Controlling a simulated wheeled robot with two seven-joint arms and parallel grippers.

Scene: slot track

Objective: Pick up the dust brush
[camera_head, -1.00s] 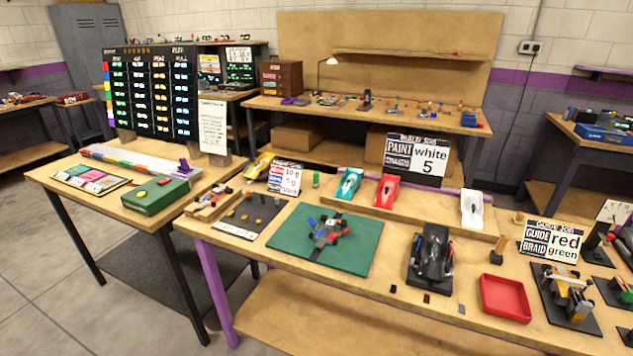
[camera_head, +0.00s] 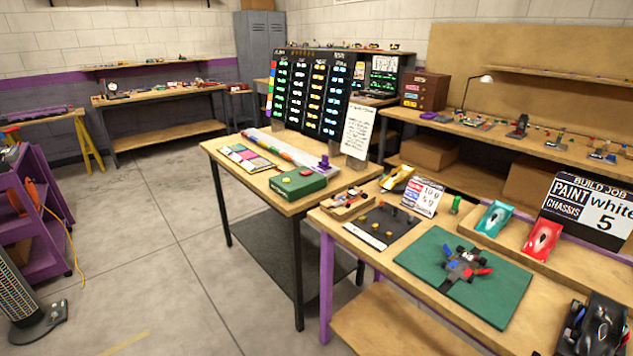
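I cannot make out a dust brush for certain in the head view. Neither of my grippers is in view. The near workbench (camera_head: 392,300) carries a green mat (camera_head: 500,308) with a small car chassis (camera_head: 463,265) on it. A black car body (camera_head: 597,328) is cut off at the lower right edge. Small items on the far benches are too small to tell apart.
A table with a scoreboard (camera_head: 312,92) and a green box (camera_head: 298,183) stands at the centre. A purple cart (camera_head: 45,255) and a grey fan (camera_head: 22,300) stand at the left. A back-left bench (camera_head: 165,93) holds small items. The grey floor (camera_head: 150,215) between is clear.

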